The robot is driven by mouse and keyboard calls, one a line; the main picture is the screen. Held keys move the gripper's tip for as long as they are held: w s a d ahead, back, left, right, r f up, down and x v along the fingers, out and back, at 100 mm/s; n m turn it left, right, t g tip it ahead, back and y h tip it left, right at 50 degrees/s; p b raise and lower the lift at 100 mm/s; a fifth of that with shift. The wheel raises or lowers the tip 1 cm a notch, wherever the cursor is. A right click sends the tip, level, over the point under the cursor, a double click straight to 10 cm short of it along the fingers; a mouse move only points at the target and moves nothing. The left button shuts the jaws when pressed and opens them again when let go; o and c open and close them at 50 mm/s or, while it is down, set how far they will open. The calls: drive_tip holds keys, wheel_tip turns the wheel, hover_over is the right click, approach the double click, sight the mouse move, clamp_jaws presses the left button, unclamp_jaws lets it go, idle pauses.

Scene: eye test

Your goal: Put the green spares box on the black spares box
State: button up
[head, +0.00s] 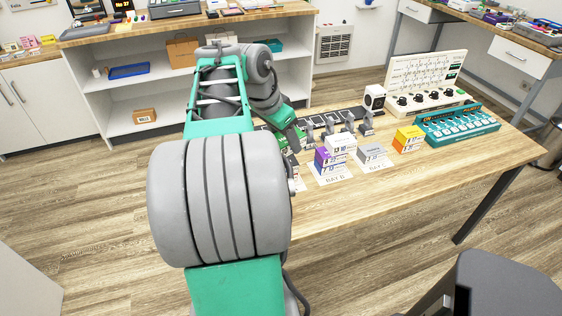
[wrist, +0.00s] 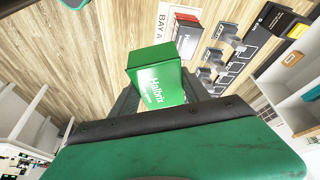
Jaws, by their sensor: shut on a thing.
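The green spares box (wrist: 157,75), with white lettering, is between the dark fingers of my gripper (wrist: 163,91) in the wrist view. The gripper is shut on it, and the box appears clear of the table. In the wrist view, a small stack with a red part and a dark part (wrist: 186,42) stands on the BAY A card (wrist: 163,20), beyond the held box. The dark part may be the black spares box; I cannot tell for sure. In the head view my arm hides most of the gripper (head: 289,141) and the BAY A area.
In the head view, purple and white boxes (head: 333,157) stand on the BAY B card, and a grey box (head: 372,154) on the BAY C card. An orange and yellow box stack (head: 408,139) and a teal device (head: 457,124) are further right. A dark rail with grey holders (head: 330,119) runs behind.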

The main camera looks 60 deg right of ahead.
drive_tip(key=s+d+m+g, duration=0.15)
drive_tip(key=s+m, duration=0.25)
drive_tip(key=s, duration=0.4)
hover_over(287, 160)
drive_tip(key=a, duration=0.1)
drive_tip(key=shift+y, duration=0.4)
drive_tip(key=f, duration=0.6)
drive_tip(key=f+p, duration=0.1)
drive_tip(key=f, duration=0.2)
drive_tip(key=shift+w+a, duration=0.1)
drive_tip(key=shift+w, duration=0.2)
wheel_tip(287, 160, down, 3)
drive_tip(key=shift+w+r, duration=0.1)
drive_tip(key=shift+w, duration=0.05)
drive_tip(key=shift+f, duration=0.45)
drive_tip(key=o, duration=1.5)
drive_tip(key=shift+c, duration=0.2)
